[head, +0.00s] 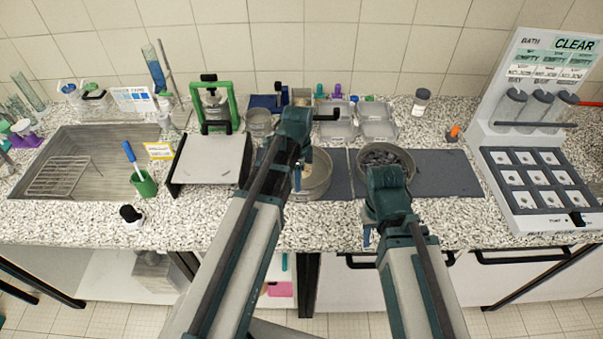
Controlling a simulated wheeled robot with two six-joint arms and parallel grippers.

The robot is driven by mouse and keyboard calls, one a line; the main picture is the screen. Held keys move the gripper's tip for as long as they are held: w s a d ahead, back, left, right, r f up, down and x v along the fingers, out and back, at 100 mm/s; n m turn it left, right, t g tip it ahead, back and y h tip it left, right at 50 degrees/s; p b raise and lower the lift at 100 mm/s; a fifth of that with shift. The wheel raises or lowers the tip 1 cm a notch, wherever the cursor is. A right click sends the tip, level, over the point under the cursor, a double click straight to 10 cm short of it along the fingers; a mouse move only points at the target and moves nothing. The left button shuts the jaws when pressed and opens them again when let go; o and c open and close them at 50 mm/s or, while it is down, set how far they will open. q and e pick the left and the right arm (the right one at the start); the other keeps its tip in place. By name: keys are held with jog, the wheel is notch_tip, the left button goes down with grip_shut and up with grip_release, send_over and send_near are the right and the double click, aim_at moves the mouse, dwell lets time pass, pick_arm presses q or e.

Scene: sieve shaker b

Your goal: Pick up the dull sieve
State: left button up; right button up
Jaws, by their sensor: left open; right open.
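Two round metal sieve-like pans stand on the counter. The left pan (318,178) is grey, with its left part hidden behind my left arm. The right pan (372,157) holds dark lumps, and its front is hidden by my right arm. I cannot tell which is the dull sieve. My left gripper (298,178) is open and reaches down at the left pan's left side; whether it touches is unclear. My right gripper (368,238) is open in front of the right pan, its fingers mostly hidden by its wrist.
Dark mats (447,175) lie under the pans. A green-framed device (213,105) and a grey platform (212,158) stand left, near a sink (95,185) and green cup (144,184). Clear trays (378,121) stand behind. A bath rack (540,190) stands right.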

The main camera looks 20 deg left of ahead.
pick_arm(q)
jog(key=f+b, duration=0.2)
jog(key=f, duration=0.1)
jog(key=f+b, duration=0.1)
jog(key=shift+d+f+b, duration=0.2)
jog(key=shift+d+b, duration=0.05)
jog(key=shift+b, duration=0.1)
jog(key=shift+r, duration=0.1)
grip_shut()
dwell(1.0)
